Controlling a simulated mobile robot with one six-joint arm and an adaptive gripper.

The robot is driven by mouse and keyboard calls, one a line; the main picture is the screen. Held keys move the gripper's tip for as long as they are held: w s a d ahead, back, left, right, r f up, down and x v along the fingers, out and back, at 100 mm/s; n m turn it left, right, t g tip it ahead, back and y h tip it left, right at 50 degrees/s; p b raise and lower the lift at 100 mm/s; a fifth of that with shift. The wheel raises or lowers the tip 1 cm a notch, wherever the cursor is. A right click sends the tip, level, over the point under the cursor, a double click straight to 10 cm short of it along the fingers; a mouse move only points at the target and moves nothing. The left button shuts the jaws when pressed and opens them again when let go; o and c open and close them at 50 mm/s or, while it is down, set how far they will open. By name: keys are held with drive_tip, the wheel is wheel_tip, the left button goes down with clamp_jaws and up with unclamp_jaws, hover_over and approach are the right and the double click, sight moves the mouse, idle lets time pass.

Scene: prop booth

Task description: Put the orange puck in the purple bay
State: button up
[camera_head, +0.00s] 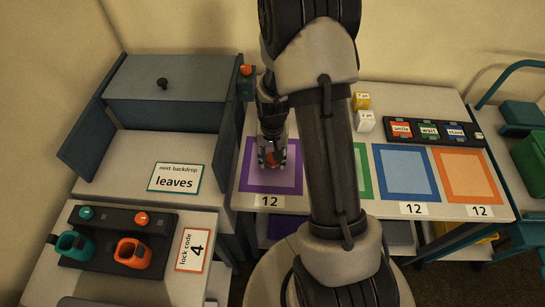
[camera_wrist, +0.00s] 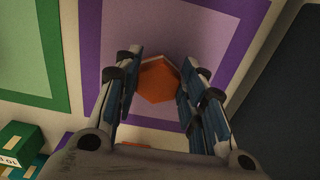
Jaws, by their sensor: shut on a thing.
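The orange puck (camera_wrist: 157,80) is between the fingers of my gripper (camera_wrist: 156,68) in the wrist view. It also shows in the head view (camera_head: 271,159), partly hidden by the fingers. My gripper (camera_head: 272,164) is shut on it and points down over the purple bay (camera_head: 287,186). The bay is a purple square with a darker border on the white table, with a "12" label at its front edge. The bay also shows behind the puck in the wrist view (camera_wrist: 196,28). I cannot tell whether the puck touches the surface.
Right of my arm are a green bay (camera_head: 364,172), a blue bay (camera_head: 405,171) and an orange bay (camera_head: 466,174). Behind them stand a dark button panel (camera_head: 433,132) and small yellow and white blocks (camera_head: 364,120). A grey cabinet (camera_head: 170,90) stands left.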

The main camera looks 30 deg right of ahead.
drive_tip(key=o, duration=1.1)
wheel_tip(320, 180, up, 12)
drive_tip(key=p, duration=0.5)
wheel_tip(320, 180, up, 7)
drive_tip(key=n, duration=0.1)
hover_over(272, 160)
drive_tip(key=a, duration=0.2)
drive_tip(key=s+a+r+n+t, duration=0.1)
drive_tip(key=s+a+r+n, duration=0.1)
drive_tip(key=s+r, duration=0.3)
drive_tip(key=s+a+r+n+t, duration=0.2)
drive_tip(key=s+a+r, duration=0.2)
drive_tip(key=s, duration=0.3)
drive_tip(key=s+a+r+n+t, duration=0.1)
drive_tip(key=s+a+r, duration=0.2)
drive_tip(key=s+r, duration=0.4)
drive_tip(key=shift+a+n+t, duration=0.3)
drive_tip(key=shift+a+n, duration=0.1)
